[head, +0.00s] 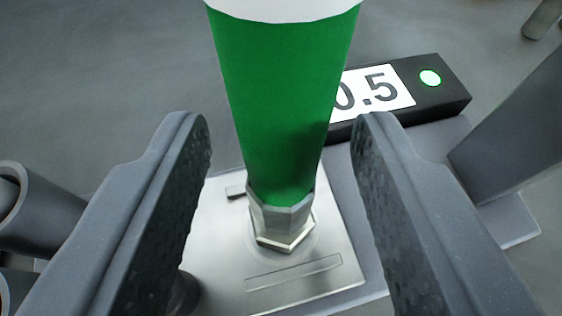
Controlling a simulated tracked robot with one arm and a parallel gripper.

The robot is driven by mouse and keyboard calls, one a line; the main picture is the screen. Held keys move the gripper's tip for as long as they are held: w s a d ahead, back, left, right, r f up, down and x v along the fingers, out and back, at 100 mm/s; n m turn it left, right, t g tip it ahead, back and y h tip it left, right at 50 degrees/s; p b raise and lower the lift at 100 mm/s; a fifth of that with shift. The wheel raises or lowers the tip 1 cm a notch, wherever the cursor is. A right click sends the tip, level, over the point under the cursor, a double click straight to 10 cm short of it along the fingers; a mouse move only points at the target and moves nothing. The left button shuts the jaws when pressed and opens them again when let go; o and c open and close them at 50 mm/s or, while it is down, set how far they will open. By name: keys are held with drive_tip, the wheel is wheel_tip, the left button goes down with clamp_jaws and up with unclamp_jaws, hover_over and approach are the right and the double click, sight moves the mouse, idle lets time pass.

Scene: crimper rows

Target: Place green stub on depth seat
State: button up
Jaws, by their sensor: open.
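The green stub (278,110) stands upright in the middle of the head view, with a white band at its top that runs out of the frame. Its lower end sits in a metal hex-shaped collar (281,222) on a silver plate (325,240), which appears to be the depth seat. My gripper (280,135) is open. One finger is on each side of the stub, with a visible gap between each finger and the stub.
A black box (440,82) with a white "0.5" label and a lit green light (430,77) lies behind the stub at right. A grey post (515,130) stands at the right edge. Grey cylinders (40,215) stand at the left.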

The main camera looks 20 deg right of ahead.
drive_tip(key=p+v, duration=0.1)
drive_tip(key=v, duration=0.9)
drive_tip(key=shift+s, duration=0.2)
drive_tip(key=shift+a+r, duration=0.1)
drive_tip(key=s+a+r+n+t+y, duration=0.1)
drive_tip(key=s+a+r+y, duration=0.1)
drive_tip(key=r, duration=0.7)
drive_tip(key=s+a+r+n+y, duration=0.1)
drive_tip(key=s+r, duration=0.1)
drive_tip(key=r, duration=0.7)
drive_tip(key=s+d+r, duration=0.3)
drive_tip(key=s+r, duration=0.2)
drive_tip(key=r, duration=0.3)
drive_tip(key=s+d+r+n+t, duration=0.1)
drive_tip(key=s+d+r, duration=0.2)
drive_tip(key=r, duration=0.6)
drive_tip(key=shift+s+d, duration=0.15)
drive_tip(key=shift+s, duration=0.9)
drive_tip(key=shift+r+p, duration=0.15)
drive_tip(key=shift+p, duration=0.15)
